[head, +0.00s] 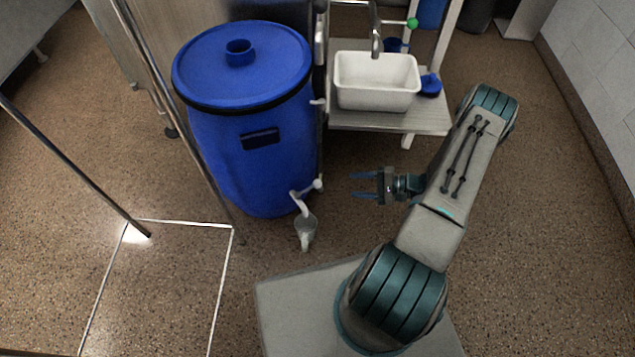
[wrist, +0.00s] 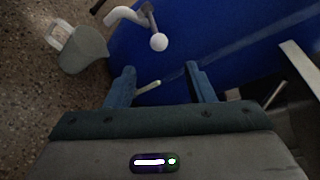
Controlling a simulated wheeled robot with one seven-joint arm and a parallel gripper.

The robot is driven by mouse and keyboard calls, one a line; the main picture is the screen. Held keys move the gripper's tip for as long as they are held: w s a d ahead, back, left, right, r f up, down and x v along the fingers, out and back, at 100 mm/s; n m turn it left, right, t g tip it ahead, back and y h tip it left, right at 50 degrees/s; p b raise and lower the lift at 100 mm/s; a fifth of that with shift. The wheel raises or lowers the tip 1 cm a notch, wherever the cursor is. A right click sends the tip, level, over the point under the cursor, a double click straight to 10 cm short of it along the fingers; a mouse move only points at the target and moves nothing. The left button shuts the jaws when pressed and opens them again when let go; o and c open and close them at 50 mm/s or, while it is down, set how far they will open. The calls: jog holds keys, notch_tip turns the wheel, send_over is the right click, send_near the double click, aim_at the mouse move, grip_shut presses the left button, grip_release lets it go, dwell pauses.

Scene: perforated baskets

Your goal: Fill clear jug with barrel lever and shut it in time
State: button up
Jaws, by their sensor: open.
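The large blue barrel (head: 252,165) stands upright left of my gripper and fills the right of the wrist view (wrist: 230,50). Its pale tap spout (head: 300,204) points down near its base. The lever's white round knob (head: 318,184) sticks out beside the spout; it also shows in the wrist view (wrist: 158,42). The greyish clear jug (head: 306,225) is below the spout, its handle toward the camera; I cannot tell its water level. My gripper (head: 364,184) is open and empty, right of the knob and apart from it. Its two blue fingers (wrist: 160,84) point toward the barrel.
A white basin (head: 376,82) sits on a pale stand (head: 425,115) behind my gripper, under a metal faucet (head: 375,35). Metal poles (head: 165,95) stand left of the barrel. A white outline (head: 180,224) marks the floor at the left. Speckled floor lies open around the jug.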

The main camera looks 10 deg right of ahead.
aim_at(317, 183)
jog(key=shift+t, duration=0.3)
jog(key=b+x, duration=0.1)
jog(key=x, duration=0.3)
jog(key=b+x, duration=0.1)
jog(key=x, duration=0.4)
jog(key=b+x, duration=0.1)
jog(key=x, duration=0.3)
jog(key=shift+a+f+b, duration=0.3)
jog(key=shift+f+b, duration=0.1)
